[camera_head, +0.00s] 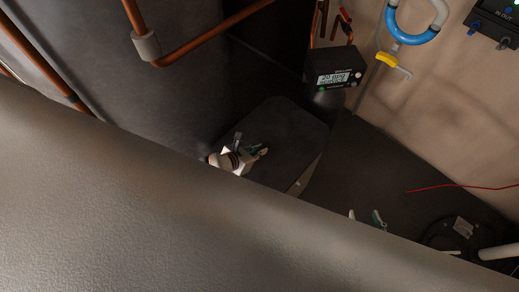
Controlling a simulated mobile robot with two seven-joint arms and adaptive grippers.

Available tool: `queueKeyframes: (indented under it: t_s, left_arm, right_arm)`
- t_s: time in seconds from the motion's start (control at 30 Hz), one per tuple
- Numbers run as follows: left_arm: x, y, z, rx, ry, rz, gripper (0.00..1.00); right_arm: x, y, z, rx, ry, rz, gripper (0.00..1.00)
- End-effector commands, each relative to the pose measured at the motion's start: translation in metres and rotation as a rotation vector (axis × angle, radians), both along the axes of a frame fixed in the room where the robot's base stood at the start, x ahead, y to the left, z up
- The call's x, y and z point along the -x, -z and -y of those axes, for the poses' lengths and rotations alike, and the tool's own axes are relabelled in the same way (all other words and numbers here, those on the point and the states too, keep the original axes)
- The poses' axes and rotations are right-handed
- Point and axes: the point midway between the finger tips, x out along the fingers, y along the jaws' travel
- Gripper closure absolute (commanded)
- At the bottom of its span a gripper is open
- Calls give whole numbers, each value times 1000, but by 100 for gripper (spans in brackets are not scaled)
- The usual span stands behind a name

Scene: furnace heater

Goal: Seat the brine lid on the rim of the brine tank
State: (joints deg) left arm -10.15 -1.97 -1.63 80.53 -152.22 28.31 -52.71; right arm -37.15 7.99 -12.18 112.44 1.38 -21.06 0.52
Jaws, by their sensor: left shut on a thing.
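A dark slab with rounded corners (290,125), which looks like the brine lid, lies in the middle of the view. My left gripper (258,152) is over its lower left part, shut on it. A narrow paler side (304,178) shows under the slab's right edge; I cannot tell whether this is the brine tank. The tank's rim is not clearly visible, so I cannot tell whether the slab touches it. My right gripper (367,216) shows only as small tips above the foreground surface; its jaw state is unclear.
A large grey surface (150,200) blocks the lower left. Behind the slab is a black control head with a display (340,78). Copper pipes (205,42) run at upper left. A red wire (460,186), a round dark cover (450,232) and a white pipe (499,252) are at right.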

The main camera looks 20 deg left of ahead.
Motion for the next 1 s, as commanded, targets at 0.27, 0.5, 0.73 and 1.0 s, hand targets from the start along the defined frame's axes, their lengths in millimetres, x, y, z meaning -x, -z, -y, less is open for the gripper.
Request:
queueKeyframes:
  t_s: [0.27,0.5,0.73,1.0]
  left_arm:
    - [-2,-2,0,1,-1,4,100]
    - [-2,-2,0,1,-1,4,100]
    - [-1,-2,0,0,0,3,100]
    - [-2,-2,0,0,0,4,100]
  right_arm:
    - [0,0,0,0,0,-1,60]
    - [0,0,0,0,0,-1,60]
    - [1,-4,0,1,0,-2,60]
    - [1,-5,0,1,0,-2,60]
